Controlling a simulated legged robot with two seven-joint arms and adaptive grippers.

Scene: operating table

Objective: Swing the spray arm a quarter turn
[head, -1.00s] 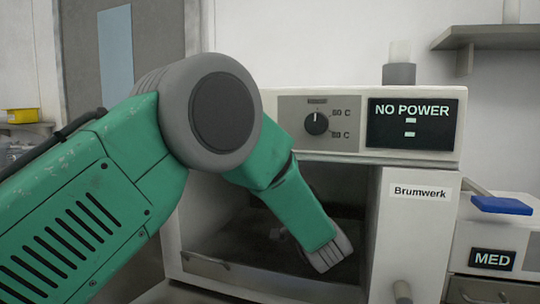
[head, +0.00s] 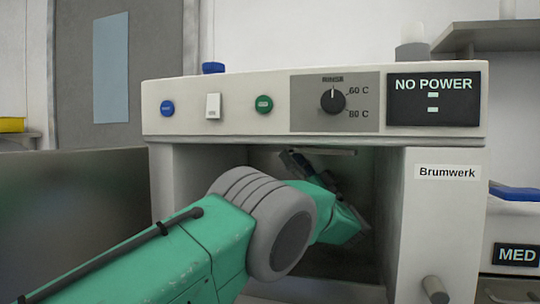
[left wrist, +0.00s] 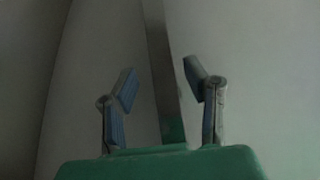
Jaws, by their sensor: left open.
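My left arm reaches into the open chamber of the washer (head: 200,210). The left gripper (head: 292,164) is small and dark there, high in the chamber, partly hidden by my own arm. In the left wrist view the left gripper (left wrist: 160,78) is open, with blue-padded fingers on both sides of a long grey bar (left wrist: 160,45), which seems to be the spray arm. The bar runs between the fingers, with a gap showing on each side. In the head view a pale bar (head: 332,152) shows just under the chamber ceiling, probably the same spray arm. My right gripper is not in view.
The washer's front panel has a rinse dial (head: 333,101), buttons and a NO POWER display (head: 433,99) above the opening. The chamber walls and ceiling lie close around my arm. A MED drawer unit (head: 516,255) stands at the right.

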